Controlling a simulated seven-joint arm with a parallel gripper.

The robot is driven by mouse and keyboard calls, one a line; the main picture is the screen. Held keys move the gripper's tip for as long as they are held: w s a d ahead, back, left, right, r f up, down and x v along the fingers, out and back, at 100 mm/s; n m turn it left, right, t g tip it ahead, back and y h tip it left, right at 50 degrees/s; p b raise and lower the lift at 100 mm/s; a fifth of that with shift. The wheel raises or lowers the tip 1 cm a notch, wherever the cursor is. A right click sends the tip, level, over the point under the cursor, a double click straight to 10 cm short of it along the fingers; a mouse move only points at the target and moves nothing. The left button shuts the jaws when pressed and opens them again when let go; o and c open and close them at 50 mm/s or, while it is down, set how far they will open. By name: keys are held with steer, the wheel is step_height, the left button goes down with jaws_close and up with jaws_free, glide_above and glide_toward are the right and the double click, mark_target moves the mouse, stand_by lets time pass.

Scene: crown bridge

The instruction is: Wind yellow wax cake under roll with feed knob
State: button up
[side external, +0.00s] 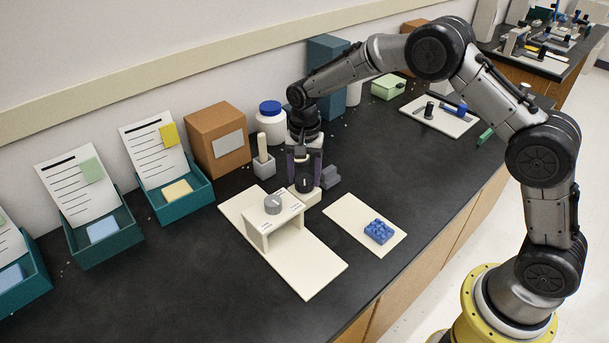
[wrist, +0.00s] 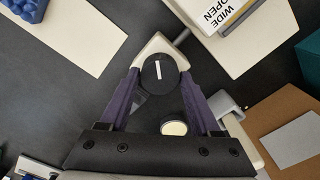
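The black feed knob (wrist: 160,72) has a white line on its face. In the wrist view it lies between the purple fingertips of my gripper (wrist: 160,75). The fingers stand close on both sides of it, and I cannot tell whether they touch it. In the side view my gripper (side external: 304,182) is low over the knob (side external: 305,184), at the back end of the cream bridge (side external: 262,236). No roll is clearly visible, and the space under the bridge is mostly hidden. A pale yellow cake (side external: 178,190) lies in a teal tray.
A blue studded block (side external: 379,231) sits on a cream plate (side external: 338,217). A brown box (side external: 217,142) and white jar (side external: 271,124) stand farther back.

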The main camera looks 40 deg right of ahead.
mark_target(304, 178)
steer(key=o, duration=0.3)
step_height(304, 178, up, 14)
steer(key=shift+f, duration=0.1)
stand_by(0.5)
